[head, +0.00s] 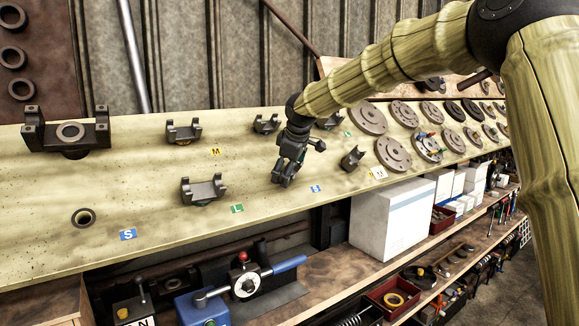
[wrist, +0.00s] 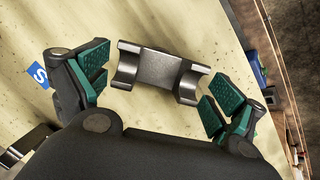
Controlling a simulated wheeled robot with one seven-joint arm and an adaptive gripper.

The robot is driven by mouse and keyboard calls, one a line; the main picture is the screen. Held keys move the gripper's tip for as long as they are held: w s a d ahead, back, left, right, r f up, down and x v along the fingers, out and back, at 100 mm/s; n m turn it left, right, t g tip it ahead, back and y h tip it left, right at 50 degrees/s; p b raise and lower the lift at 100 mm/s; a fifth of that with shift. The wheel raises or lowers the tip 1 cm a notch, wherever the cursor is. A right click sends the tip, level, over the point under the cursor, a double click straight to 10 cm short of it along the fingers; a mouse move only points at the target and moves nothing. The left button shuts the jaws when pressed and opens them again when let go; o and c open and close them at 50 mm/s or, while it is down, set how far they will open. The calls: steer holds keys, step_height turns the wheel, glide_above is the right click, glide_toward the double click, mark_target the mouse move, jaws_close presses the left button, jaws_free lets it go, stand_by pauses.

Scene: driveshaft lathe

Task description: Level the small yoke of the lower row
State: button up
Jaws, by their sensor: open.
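The small yoke of the lower row (wrist: 158,72) is a dark metal piece with two curved, saddle-like ends, seen in the wrist view. It lies between the spread green-padded fingers of my gripper (wrist: 158,92), with a gap at each side. It sits a little askew to the fingers; its tilt is hard to judge. In the head view my gripper (head: 283,180) points down at the board and largely hides this yoke. A blue label (head: 315,188) is just right of it. Other lower-row yokes are an upright one (head: 203,190) left and a tilted one (head: 352,158) right.
The pale board (head: 150,210) has a front edge close by. Upper-row yokes (head: 183,131) (head: 266,123) stand behind my gripper. Round flanges (head: 392,153) lie to the right. A larger yoke (head: 68,131) stands far left. White boxes (head: 393,220) sit below the edge.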

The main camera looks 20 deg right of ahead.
steer(key=shift+w+a+f, duration=0.15)
steer(key=shift+w+f, duration=0.5)
steer(key=shift+w, duration=0.15)
steer(key=shift+w+f, duration=0.15)
steer(key=shift+w, duration=0.15)
steer(key=c, duration=0.3)
steer(key=shift+s+r, duration=0.35)
steer(key=shift+s, duration=0.2)
steer(key=c, duration=1)
steer(key=o, duration=0.5)
steer(key=shift+w, duration=0.1)
steer(key=c, duration=1.1)
steer(key=shift+r+m+p, duration=0.15)
steer(key=shift+m+p, duration=0.15)
steer(key=shift+p, duration=0.3)
steer(key=shift+m+g+y+p, duration=0.55)
steer(key=shift+m+p, duration=1)
steer(key=shift+m, duration=0.35)
steer(key=shift+f+m+p, duration=0.25)
steer(key=shift+m+p, duration=0.05)
steer(key=shift+m, duration=0.2)
